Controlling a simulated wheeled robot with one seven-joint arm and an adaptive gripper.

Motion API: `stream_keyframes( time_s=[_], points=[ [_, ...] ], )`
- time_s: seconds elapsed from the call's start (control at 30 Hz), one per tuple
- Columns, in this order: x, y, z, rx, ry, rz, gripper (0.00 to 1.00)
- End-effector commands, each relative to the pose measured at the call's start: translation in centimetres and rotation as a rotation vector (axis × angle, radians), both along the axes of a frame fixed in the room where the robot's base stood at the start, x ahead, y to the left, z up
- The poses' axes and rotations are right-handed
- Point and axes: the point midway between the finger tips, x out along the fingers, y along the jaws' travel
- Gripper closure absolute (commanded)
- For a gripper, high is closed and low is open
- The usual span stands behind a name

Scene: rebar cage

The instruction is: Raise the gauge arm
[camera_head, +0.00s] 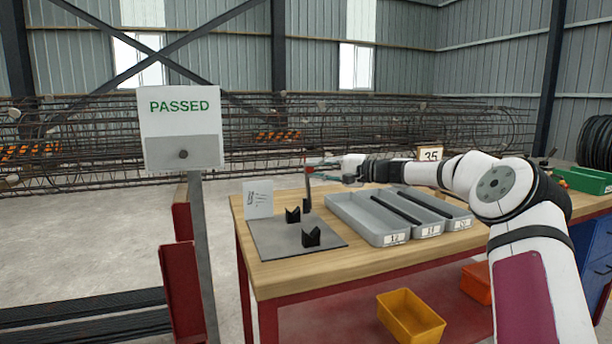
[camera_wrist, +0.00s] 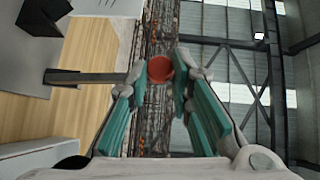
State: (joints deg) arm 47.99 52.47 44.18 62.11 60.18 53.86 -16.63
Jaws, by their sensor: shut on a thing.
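The gauge stands on a grey plate (camera_head: 275,245) at the left end of the wooden bench. Its dark arm (camera_head: 307,195) stands about upright in the head view, behind two black V-blocks (camera_head: 293,215) (camera_head: 311,238). In the wrist view the arm (camera_wrist: 90,78) runs in from the left to a red round knob (camera_wrist: 159,69). My gripper (camera_head: 318,170) comes from the right at the arm's upper end. In the wrist view its teal fingers (camera_wrist: 160,85) are on both sides of the knob, shut on it. The exact finger contact is partly hidden.
A grey tray with compartments (camera_head: 372,233) and dark bars stands right of the plate. A white card (camera_head: 258,199) stands at the plate's back left. A "PASSED" sign (camera_head: 180,108) on a post stands left of the bench (camera_head: 375,262). Rebar cages (camera_head: 90,140) lie behind.

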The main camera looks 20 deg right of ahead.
Motion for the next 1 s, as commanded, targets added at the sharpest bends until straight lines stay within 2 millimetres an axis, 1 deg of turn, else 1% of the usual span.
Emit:
stream_keyframes(
  time_s=[0.1, 0.4, 0.7, 1.0],
  points=[
    [0.0, -1.4, -0.2, 0.102, -0.002, -0.003, 1.00],
    [0.0, -3.5, -0.7, 0.284, -0.001, -0.002, 1.00],
    [0.0, -4.4, -1.0, 0.362, -0.001, -0.001, 1.00],
    [0.0, -4.6, -1.1, 0.371, -0.001, -0.003, 1.00]
  ],
)
